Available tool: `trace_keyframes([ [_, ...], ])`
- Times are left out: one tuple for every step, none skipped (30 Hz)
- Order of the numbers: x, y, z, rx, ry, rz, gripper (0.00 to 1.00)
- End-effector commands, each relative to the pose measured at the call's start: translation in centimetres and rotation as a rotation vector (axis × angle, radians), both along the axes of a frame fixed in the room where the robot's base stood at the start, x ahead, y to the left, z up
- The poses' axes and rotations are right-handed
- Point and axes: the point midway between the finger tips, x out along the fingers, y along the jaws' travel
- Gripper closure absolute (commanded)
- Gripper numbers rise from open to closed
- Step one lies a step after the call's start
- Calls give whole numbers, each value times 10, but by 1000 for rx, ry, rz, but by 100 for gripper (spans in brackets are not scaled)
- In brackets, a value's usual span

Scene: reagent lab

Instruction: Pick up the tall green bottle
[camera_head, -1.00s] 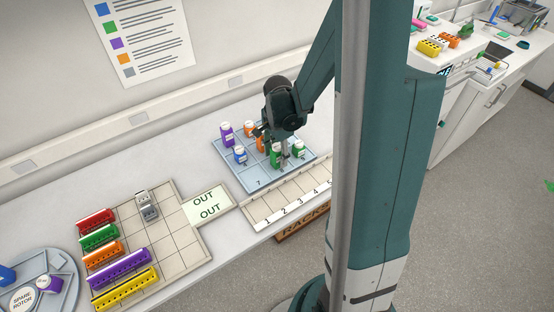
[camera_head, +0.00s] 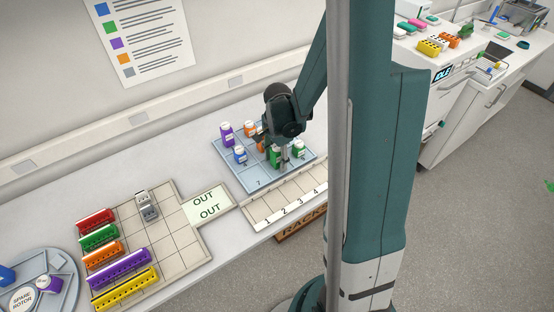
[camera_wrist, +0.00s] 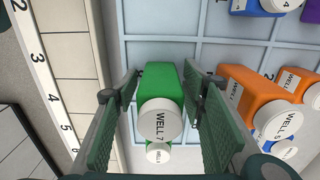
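The tall green bottle (camera_wrist: 159,85), with a white cap marked WELL 7, stands between the two fingers of my gripper (camera_wrist: 166,100) in the wrist view. The fingers flank it on both sides and look open; I see no clear grip on it. In the head view the green bottle (camera_head: 275,158) is partly hidden by my gripper (camera_head: 284,158). A second, smaller green bottle (camera_head: 299,149) stands just to its right; its white cap (camera_wrist: 158,153) also shows in the wrist view.
The bottles stand on a blue gridded tray (camera_head: 265,182). Orange bottles (camera_wrist: 252,88) stand close to my right finger in the wrist view. Blue (camera_head: 240,154) and purple (camera_head: 227,134) bottles stand further left. A numbered rack strip (camera_head: 285,211) lies along the tray's front.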

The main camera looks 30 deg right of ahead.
Motion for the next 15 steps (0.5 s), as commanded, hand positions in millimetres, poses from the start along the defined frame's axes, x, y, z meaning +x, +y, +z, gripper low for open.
trace_keyframes([
  [0,0,0,0,0,0,67],
  [0,0,0,0,0,0,70],
  [0,0,0,0,0,0,76],
  [0,0,0,0,0,0,80],
  [0,0,0,0,0,0,84],
  [0,0,0,0,0,0,87],
  [0,0,0,0,0,0,87],
  [0,0,0,0,0,0,87],
  [0,0,0,0,0,0,87],
  [0,0,0,0,0,0,87],
  [0,0,0,0,0,0,87],
  [0,0,0,0,0,0,87],
  [0,0,0,0,0,0,87],
  [0,0,0,0,0,0,87],
  [0,0,0,0,0,0,87],
])
